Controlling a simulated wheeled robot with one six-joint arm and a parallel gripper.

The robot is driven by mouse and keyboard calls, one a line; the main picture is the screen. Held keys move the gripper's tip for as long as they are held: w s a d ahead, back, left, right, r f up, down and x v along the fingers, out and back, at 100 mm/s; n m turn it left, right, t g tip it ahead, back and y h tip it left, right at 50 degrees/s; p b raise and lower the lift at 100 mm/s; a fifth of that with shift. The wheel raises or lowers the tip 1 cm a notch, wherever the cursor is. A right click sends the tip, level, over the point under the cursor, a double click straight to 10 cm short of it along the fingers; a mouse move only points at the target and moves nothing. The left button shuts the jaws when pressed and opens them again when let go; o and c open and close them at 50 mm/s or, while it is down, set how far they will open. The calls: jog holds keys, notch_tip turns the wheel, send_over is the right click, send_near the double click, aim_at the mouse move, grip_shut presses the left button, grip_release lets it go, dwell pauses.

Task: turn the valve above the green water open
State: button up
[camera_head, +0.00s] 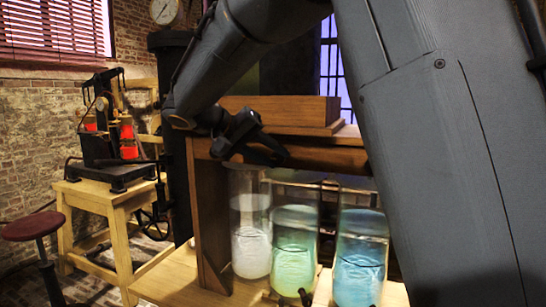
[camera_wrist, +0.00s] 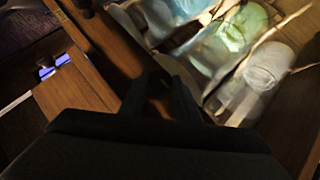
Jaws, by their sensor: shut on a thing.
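The jar of green water (camera_head: 294,262) stands between the white jar and the blue jar, under a wooden beam (camera_head: 330,158). The green jar also shows in the wrist view (camera_wrist: 238,32). My gripper (camera_head: 262,150) is at the front of the beam, above and slightly left of the green jar. In the wrist view my gripper (camera_wrist: 167,75) shows as two dark fingers against the brown wood. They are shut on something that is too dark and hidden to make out. I cannot pick out the valve above the green water or tell its angle.
A jar of whitish liquid (camera_head: 251,250) stands left of the green one, and a blue jar (camera_head: 360,270) right of it. A wooden post (camera_head: 210,220) borders the jars at left. A machine stands on a wooden table (camera_head: 110,192) farther left, beside a red stool (camera_head: 33,225).

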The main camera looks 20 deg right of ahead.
dwell(0.4)
jog(key=o, duration=1)
jog(key=shift+a, duration=0.1)
jog(key=b+v, duration=0.2)
jog(key=v, duration=0.5)
jog(key=shift+a, duration=0.4)
